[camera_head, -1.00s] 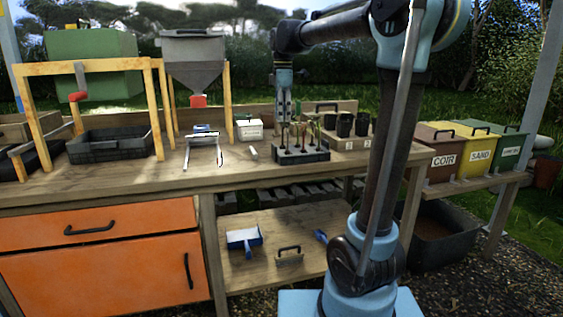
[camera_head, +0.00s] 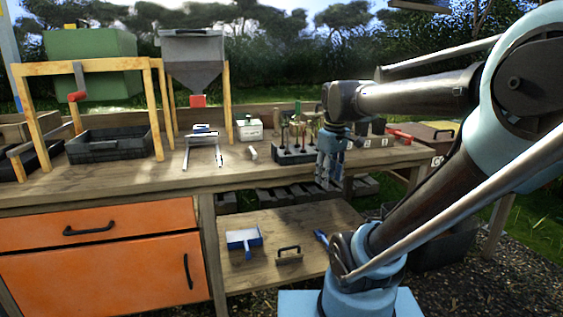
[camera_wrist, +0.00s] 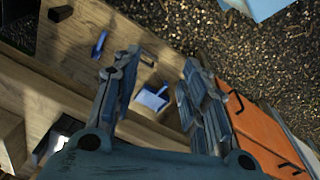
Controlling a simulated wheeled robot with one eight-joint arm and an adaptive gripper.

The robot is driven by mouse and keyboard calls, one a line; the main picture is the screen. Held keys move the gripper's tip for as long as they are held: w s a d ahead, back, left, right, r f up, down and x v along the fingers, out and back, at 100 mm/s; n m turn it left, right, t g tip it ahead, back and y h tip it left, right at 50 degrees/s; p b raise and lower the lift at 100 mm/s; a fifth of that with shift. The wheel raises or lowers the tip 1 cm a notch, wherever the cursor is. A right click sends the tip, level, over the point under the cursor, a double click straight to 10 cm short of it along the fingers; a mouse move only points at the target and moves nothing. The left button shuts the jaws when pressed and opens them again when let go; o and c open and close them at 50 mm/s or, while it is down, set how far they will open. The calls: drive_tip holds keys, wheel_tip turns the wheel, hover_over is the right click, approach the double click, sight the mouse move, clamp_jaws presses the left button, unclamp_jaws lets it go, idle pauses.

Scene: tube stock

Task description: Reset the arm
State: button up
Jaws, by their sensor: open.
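My gripper (camera_head: 328,180) hangs pointing down at the front edge of the bench, in front of the black tube tray (camera_head: 292,156). In the wrist view my gripper (camera_wrist: 158,75) shows two fingers spread apart with nothing between them. The lower shelf, with a blue dustpan (camera_wrist: 151,97), lies below and beyond the fingers. My arm reaches in from the right in the head view and hides part of the bench's right end.
The wooden bench (camera_head: 110,185) holds a black crate (camera_head: 108,144), a hopper (camera_head: 193,60) and a white box (camera_head: 249,130). Orange drawers (camera_head: 100,228) stand at the left. On the lower shelf lie the dustpan (camera_head: 244,240) and a black-handled tool (camera_head: 289,254).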

drive_tip(key=s+d+f+m, duration=0.4)
drive_tip(key=s+f+m, duration=0.3)
drive_tip(key=s+f, duration=0.3)
wheel_tip(320, 180, down, 4)
drive_tip(key=shift+s+f+t, duration=0.1)
drive_tip(key=shift+s+t, duration=0.1)
drive_tip(key=shift+t, duration=0.2)
drive_tip(key=shift+w+f, duration=0.2)
drive_tip(key=shift+w, duration=0.25)
